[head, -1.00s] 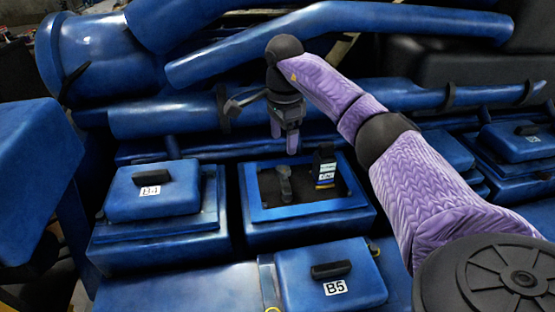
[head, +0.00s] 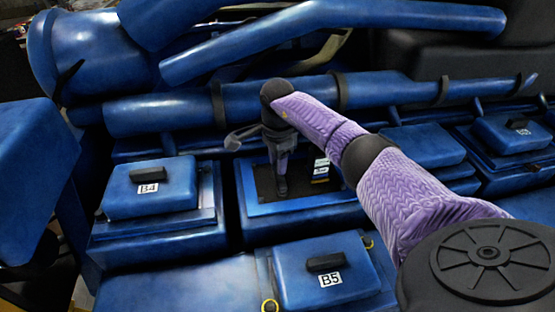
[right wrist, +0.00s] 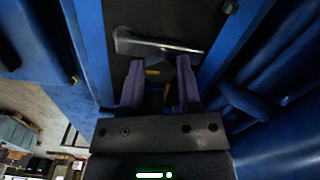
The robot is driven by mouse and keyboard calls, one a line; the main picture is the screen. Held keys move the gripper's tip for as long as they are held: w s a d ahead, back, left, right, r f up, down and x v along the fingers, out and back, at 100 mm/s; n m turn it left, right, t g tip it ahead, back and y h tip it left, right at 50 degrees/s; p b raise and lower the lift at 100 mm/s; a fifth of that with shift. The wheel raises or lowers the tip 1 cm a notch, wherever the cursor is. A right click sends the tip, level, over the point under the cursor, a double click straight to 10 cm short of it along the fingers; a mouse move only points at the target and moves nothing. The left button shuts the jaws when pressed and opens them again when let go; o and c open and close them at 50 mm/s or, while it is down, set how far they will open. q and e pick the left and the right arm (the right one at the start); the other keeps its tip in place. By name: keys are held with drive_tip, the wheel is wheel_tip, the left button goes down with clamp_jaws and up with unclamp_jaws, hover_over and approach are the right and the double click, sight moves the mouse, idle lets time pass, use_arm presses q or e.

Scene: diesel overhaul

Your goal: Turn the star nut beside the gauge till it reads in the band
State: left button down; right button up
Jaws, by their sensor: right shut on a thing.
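The open well (head: 300,207) in the blue engine cover has a dark floor. My right gripper (head: 281,180) points down into it, its purple fingers shut on a small part that I take for the star nut; they mostly hide it. In the right wrist view the fingers (right wrist: 160,68) stand on either side of this dark part, with yellow marks near it. A grey metal lever (right wrist: 150,45) lies just beyond the fingertips. The gauge (head: 321,168), a small block with white and dark labels, stands right of the gripper; its reading is too small to tell. My left gripper is out of view.
The lidded box B4 (head: 150,190) is left of the well and the lidded box B5 (head: 325,277) is in front. A long blue pipe (head: 165,112) runs behind the gripper.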

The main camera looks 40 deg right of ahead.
clamp_jaws()
drive_tip(key=m+b, duration=0.1)
drive_tip(key=m, duration=0.4)
drive_tip(key=shift+w, duration=0.1)
drive_tip(key=m, duration=0.5)
drive_tip(key=shift+d+r+m, duration=0.1)
drive_tip(key=shift+m, duration=0.2)
drive_tip(key=m+p, duration=0.1)
drive_tip(key=m, duration=0.4)
drive_tip(key=shift+w+d, duration=0.1)
drive_tip(key=m+p, duration=0.1)
drive_tip(key=m, duration=0.4)
drive_tip(key=shift+d+m, duration=0.1)
drive_tip(key=shift+m, duration=0.2)
